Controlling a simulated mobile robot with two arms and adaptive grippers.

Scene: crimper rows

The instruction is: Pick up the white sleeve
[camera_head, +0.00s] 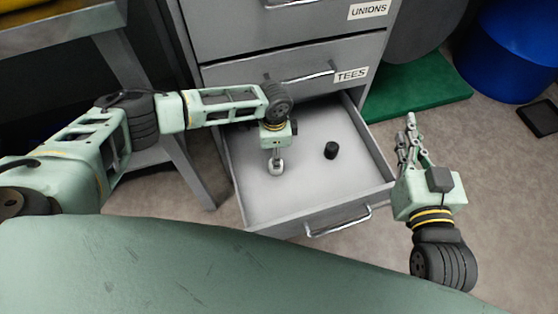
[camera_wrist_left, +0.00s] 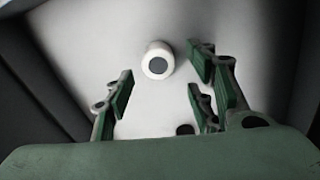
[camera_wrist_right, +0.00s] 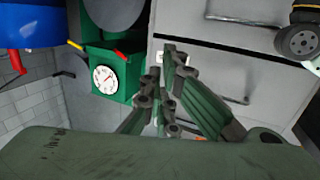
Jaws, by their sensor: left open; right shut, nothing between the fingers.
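The white sleeve (camera_wrist_left: 157,61), a short ring with a dark hole, stands on the floor of the open drawer (camera_head: 255,206). In the left wrist view it lies just beyond and between my left gripper's fingers, with no finger clearly touching it. My left gripper (camera_wrist_left: 160,92) is open and points down into the drawer; in the head view its fingers (camera_head: 276,160) largely cover the sleeve. My right gripper (camera_head: 410,135) is shut and empty, to the right of the drawer; its fingers also show in the right wrist view (camera_wrist_right: 168,95).
A black cylinder (camera_head: 331,150) stands in the drawer, right of my left gripper; its edge shows in the left wrist view (camera_wrist_left: 185,129). Closed drawers labelled TEES (camera_head: 351,74) and UNIONS (camera_head: 368,11) rise behind. A blue bin (camera_head: 515,50) stands at the back right.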

